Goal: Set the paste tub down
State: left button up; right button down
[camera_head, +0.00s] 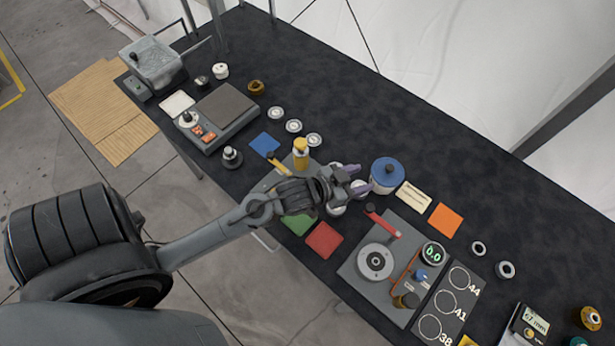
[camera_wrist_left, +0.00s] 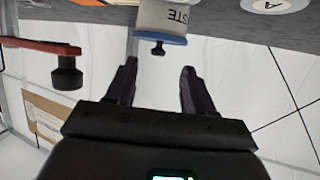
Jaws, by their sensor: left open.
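The paste tub (camera_head: 386,175) is white with a blue lid and a dark knob. It stands on the dark table right of my left gripper (camera_head: 358,180) in the head view. In the left wrist view the tub (camera_wrist_left: 165,15) appears upside down, with part of its "PASTE" lettering showing. My left gripper (camera_wrist_left: 158,68) is open and empty, its fingers apart and pointing toward the tub. The lid's knob shows between the fingertips in that view, with the tub beyond them. My right gripper is not in view.
A grey device with a red lever (camera_head: 383,222) stands just in front of the tub. A cream label card (camera_head: 413,197) and an orange square (camera_head: 445,220) lie right of it. A yellow-topped bottle (camera_head: 300,155) stands left of my gripper. The table behind the tub is clear.

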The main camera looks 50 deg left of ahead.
pick_arm(q)
jog(key=s+f+g, duration=0.1)
jog(key=s, duration=0.2)
jog(key=s+f+g+y, duration=0.1)
jog(key=s+g, duration=0.1)
jog(key=s, duration=0.1)
jog(key=s+f+g, duration=0.1)
jog(key=s+f, duration=0.1)
jog(key=s, duration=0.1)
jog(key=shift+d+g+y, duration=0.1)
jog(key=shift+g+y, duration=0.2)
jog(key=shift+g, duration=0.1)
jog(key=s+g, duration=0.1)
jog(key=s, duration=0.2)
jog(key=s+g, duration=0.2)
jog(key=s, duration=0.1)
jog(key=s+g, duration=0.1)
jog(key=s, duration=0.3)
jog(key=shift+d+f+g+y, duration=0.15)
jog(key=shift+f+g+y, duration=0.15)
jog(key=shift+f, duration=0.1)
jog(key=shift+s, duration=0.45)
